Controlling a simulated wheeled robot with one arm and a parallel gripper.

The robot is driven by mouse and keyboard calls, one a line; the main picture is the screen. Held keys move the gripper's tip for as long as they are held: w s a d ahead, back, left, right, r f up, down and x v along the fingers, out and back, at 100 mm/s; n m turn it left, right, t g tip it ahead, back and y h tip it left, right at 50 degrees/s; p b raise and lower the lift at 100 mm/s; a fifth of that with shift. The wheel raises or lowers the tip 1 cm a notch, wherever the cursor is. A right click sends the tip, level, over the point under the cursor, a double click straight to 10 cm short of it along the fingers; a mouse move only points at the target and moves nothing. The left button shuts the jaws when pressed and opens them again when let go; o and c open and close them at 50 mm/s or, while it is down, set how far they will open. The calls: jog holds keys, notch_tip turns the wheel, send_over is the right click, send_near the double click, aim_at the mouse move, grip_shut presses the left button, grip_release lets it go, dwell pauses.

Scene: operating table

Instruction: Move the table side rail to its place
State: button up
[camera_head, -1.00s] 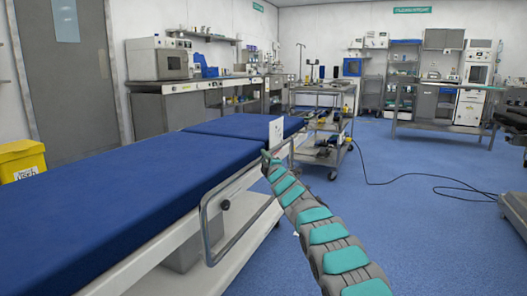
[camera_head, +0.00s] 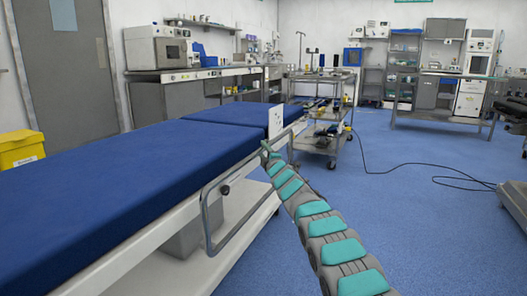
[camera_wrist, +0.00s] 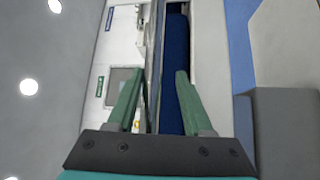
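The table side rail (camera_head: 207,222) is a grey metal loop along the near right side of the blue-topped operating table (camera_head: 110,262). It rises from the table's lower edge toward the arm's far end. My gripper (camera_head: 267,148) is small in the head view, by the rail's far end beside the table. In the wrist view my gripper (camera_wrist: 160,72) has its two green fingers apart. A thin grey metal strip (camera_wrist: 155,60), seemingly the rail, and part of the dark blue padding show in the gap. I cannot tell whether a finger touches the strip.
A white plate (camera_head: 275,123) stands by the table edge near my gripper. A metal trolley (camera_head: 336,145) with items stands beyond it. A black cable (camera_head: 400,168) crosses the blue floor at the right. The floor right of my arm is mostly clear.

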jog(key=shift+o, duration=0.3)
jog(key=shift+r, duration=0.1)
jog(key=shift+s, duration=0.15)
jog(key=shift+s+d+b, duration=0.15)
jog(key=shift+b, duration=0.35)
jog(key=b+v, duration=0.3)
jog(key=v, duration=0.4)
jog(key=shift+s, duration=0.1)
